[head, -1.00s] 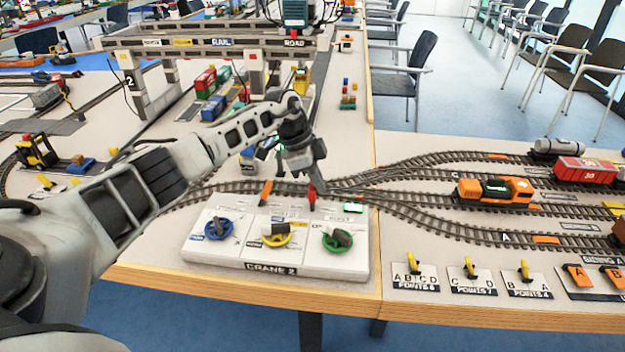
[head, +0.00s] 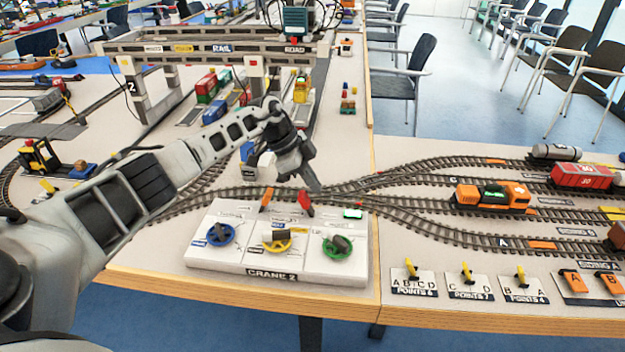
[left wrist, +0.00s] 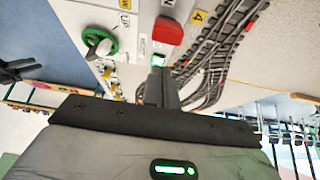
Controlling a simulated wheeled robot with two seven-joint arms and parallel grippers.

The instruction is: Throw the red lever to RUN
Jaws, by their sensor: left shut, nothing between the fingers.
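The red lever (head: 305,203) stands at the back of the white CRANE 2 panel (head: 222,268), its top leaning left. In the left wrist view the red lever (left wrist: 168,30) shows just beyond the fingertips. My left gripper (head: 316,188) is shut and empty, just right of and above the lever, with a small apparent gap. The shut fingers also show in the left wrist view (left wrist: 159,75). A small green lamp (head: 352,213) is lit right of the lever. The RUN lettering is too small to read.
An orange lever (head: 267,198) stands left of the red one. Blue (head: 221,234), yellow (head: 277,240) and green (head: 337,246) handwheels sit in front. Railway track runs close behind the panel. The gantry crane (head: 212,46) stands farther back.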

